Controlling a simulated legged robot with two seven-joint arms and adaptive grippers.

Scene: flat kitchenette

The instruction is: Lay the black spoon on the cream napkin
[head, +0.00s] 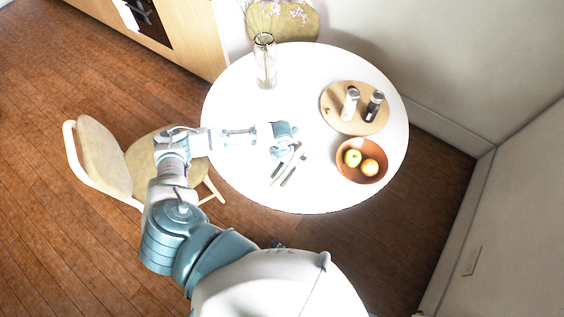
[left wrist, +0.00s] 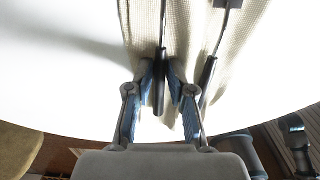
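The cream napkin (left wrist: 190,45) lies on the white table under my left gripper in the left wrist view. Two black-handled utensils lie over it. One black handle (left wrist: 159,95) is between the fingers of my left gripper (left wrist: 160,72), with a narrow gap on each side. The other black handle (left wrist: 208,80) is to the right, apart from the fingers. In the head view my left gripper (head: 285,146) is low over the table, beside the utensils (head: 291,174). My right gripper is not seen.
The round white table (head: 235,170) also bears a brown fruit bowl (head: 347,175), a round wooden board (head: 338,120) with two shakers, and a glass vase (head: 265,65). A chair (head: 95,155) stands at the left. The table is bare left of the napkin.

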